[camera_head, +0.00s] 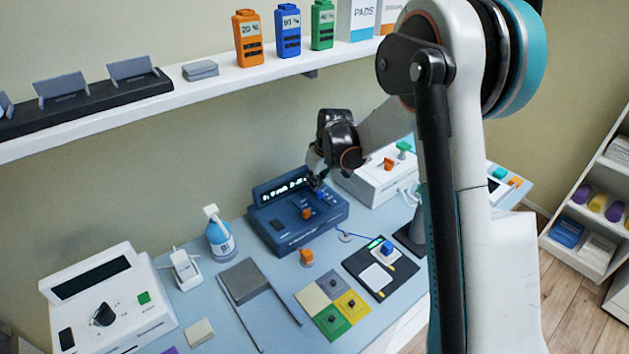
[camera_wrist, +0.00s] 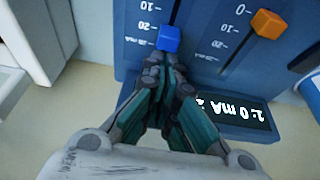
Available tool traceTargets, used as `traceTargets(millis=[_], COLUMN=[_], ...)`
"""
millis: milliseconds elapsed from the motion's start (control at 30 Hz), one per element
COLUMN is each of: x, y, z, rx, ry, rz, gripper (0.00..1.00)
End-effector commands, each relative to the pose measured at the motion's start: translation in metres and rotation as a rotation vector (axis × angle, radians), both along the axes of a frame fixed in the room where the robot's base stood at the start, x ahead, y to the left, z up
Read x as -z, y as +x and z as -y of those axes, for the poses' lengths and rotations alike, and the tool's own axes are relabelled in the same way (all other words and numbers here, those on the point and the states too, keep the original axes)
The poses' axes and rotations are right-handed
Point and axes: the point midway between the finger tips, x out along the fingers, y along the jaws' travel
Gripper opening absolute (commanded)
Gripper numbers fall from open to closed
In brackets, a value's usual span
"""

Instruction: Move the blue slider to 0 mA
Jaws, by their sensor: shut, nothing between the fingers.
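The dark blue stimulator unit (camera_head: 275,228) stands on the bench under the shelf. In the wrist view its panel (camera_wrist: 205,50) fills the top. The blue slider (camera_wrist: 168,38) sits in its slot near the mA end of the printed scale; in the head view it shows small beside my fingers (camera_head: 320,193). My gripper (camera_wrist: 166,62) is shut and empty, its fingertips close against the slider's near side; contact is unclear. The orange slider (camera_wrist: 267,23) is in the slot to the right. The lit display (camera_wrist: 240,112) shows upside-down text including "0 mA", partly hidden by my fingers.
A white device (camera_head: 385,175) stands close on the right of the unit. A spray bottle (camera_head: 219,236) is to its left. An orange knob-like piece (camera_head: 306,257) and a black pad (camera_head: 366,280) lie in front. The shelf (camera_head: 200,88) runs above.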

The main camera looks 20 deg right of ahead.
Motion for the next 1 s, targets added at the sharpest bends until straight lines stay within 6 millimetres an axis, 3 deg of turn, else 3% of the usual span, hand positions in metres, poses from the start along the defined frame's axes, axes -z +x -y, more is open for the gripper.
traceTargets(millis=[167,400,800,1000], x=[0.0,0.0,0.0,-0.016], y=[-0.012,-0.044,-0.047,-0.048], z=[0.006,0.019,0.019,0.018], rx=[0.001,0.001,0.0,0.0], ry=[-0.001,0.0,-0.001,-0.002], rz=[0.0,-0.001,-0.006,-0.006], gripper=[0.0,0.0,0.0,0.0])
